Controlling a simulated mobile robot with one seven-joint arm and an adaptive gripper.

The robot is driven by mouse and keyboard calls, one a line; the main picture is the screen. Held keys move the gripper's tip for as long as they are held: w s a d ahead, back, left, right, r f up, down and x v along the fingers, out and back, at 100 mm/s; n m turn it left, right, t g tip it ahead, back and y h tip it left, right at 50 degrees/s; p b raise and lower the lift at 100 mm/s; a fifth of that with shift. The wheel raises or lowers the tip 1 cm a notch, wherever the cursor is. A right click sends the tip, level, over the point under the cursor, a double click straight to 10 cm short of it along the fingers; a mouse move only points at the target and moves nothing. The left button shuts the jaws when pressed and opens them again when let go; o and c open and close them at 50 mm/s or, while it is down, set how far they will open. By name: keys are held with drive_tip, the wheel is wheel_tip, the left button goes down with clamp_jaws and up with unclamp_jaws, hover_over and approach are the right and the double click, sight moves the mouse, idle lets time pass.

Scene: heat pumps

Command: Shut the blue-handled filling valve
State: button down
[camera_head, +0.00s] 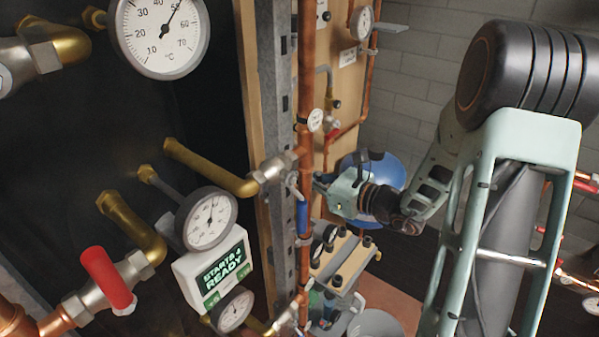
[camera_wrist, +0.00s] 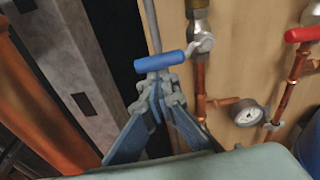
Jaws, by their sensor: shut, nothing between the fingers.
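The blue handle (camera_wrist: 160,61) lies across the wrist view, just beyond my fingertips. Its lever joins a metal valve body (camera_wrist: 200,43) on a copper pipe at the right, with the handle crosswise to the pipe. My gripper (camera_wrist: 155,86) is shut and empty, its tips at the handle's lower edge. I cannot tell whether they touch it. In the head view my gripper (camera_head: 322,183) is beside the upright copper pipe, its tips partly hidden. A blue handle (camera_head: 302,217) hangs there below and left of it; I cannot tell whether it is the same one.
A thick copper pipe (camera_wrist: 32,100) and grey metal strut (camera_wrist: 85,65) stand left of my fingers. A gauge (camera_wrist: 248,115) and a red handle (camera_wrist: 303,34) are at the right. In the head view, another red handle (camera_head: 107,278) and large gauges (camera_head: 161,35) are at the left.

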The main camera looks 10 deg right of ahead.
drive_tip(key=shift+a+r, duration=0.1)
drive_tip(key=shift+r, duration=0.3)
drive_tip(key=shift+f, duration=0.15)
